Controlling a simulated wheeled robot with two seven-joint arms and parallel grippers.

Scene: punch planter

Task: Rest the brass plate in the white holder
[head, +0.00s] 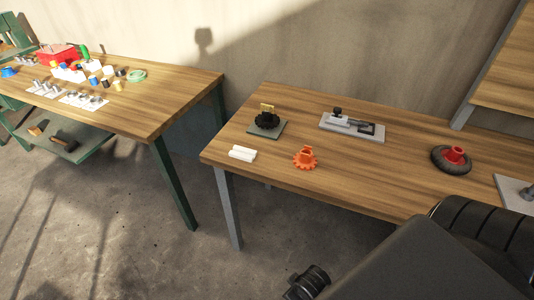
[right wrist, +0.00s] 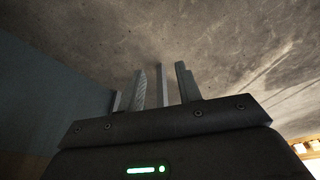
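The brass plate (head: 267,108) is a small gold piece standing upright on top of a black gear-like part on a dark square base, at the back left of the right-hand table. The white holder (head: 242,153) is a small white block lying near that table's front left corner, apart from the plate. My right gripper (right wrist: 162,88) shows in the right wrist view with its fingers apart over bare floor. Nothing is clearly held between them. In the head view its fingers are not visible. My left gripper is in neither view.
On the right-hand table (head: 285,187) stand an orange gear part (head: 305,158), a grey plate with a black-knobbed tool (head: 352,127) and a black wheel with a red hub (head: 452,159). A second table (head: 150,113) at the left carries several small parts. Floor shows between the tables.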

